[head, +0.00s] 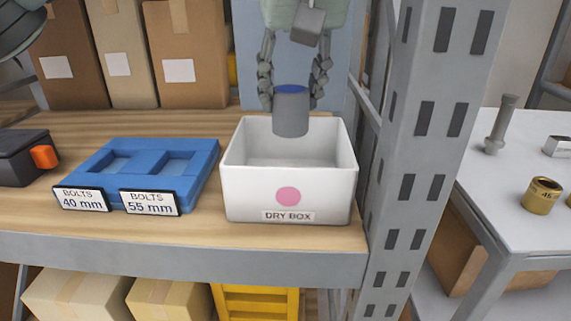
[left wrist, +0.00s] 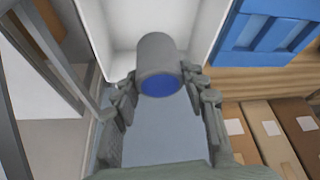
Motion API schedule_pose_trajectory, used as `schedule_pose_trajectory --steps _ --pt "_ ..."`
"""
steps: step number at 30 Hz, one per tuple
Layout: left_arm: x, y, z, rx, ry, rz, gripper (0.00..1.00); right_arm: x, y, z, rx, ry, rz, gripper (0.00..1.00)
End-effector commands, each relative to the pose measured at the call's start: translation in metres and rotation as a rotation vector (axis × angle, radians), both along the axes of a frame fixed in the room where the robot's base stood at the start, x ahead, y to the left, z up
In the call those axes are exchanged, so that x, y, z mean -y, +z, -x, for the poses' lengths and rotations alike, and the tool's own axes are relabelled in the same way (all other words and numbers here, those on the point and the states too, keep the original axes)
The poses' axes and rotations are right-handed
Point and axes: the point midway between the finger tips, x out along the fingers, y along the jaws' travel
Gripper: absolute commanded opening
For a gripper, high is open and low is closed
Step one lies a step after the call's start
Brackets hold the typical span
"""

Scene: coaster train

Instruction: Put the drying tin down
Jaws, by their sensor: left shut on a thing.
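The drying tin (head: 291,113) is a grey cylinder with a blue end. My left gripper (head: 292,88) is shut on it, one finger on each side. In the head view the tin shows over the white dry box (head: 289,197), its lower part overlapping the box opening. In the left wrist view the tin (left wrist: 159,62) sits between the fingers of my left gripper (left wrist: 166,92), with the white box walls around its far end. I cannot tell whether the tin touches the box floor. My right gripper is not clearly in view.
A blue bolt tray (head: 199,167) with two labelled compartments stands left of the box. A dark case (head: 22,160) with an orange latch is farther left. A grey shelf upright (head: 420,130) rises close to the box's right. Cardboard boxes (head: 186,50) stand behind.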

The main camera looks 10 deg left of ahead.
Motion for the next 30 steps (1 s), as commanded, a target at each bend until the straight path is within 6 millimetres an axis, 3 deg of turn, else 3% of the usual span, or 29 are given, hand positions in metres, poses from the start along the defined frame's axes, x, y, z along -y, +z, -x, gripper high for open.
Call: schedule_pose_trajectory --steps 6,14,19,30 --pt "-0.001 -0.041 0.001 -0.003 0.0 -0.001 0.11 0.003 0.001 0.003 -0.008 0.003 0.009 0.67" --pt "0.0 -0.064 0.0 -0.001 0.0 0.0 0.11 0.003 0.005 0.001 0.002 0.003 0.008 0.67" --pt "0.0 -0.088 0.0 -0.002 -0.001 0.0 0.11 0.001 0.005 0.001 0.002 0.0 0.004 0.67" --pt "0.0 -0.094 0.0 0.0 0.0 0.001 0.11 -0.002 0.001 0.002 -0.002 -0.005 -0.004 0.67"
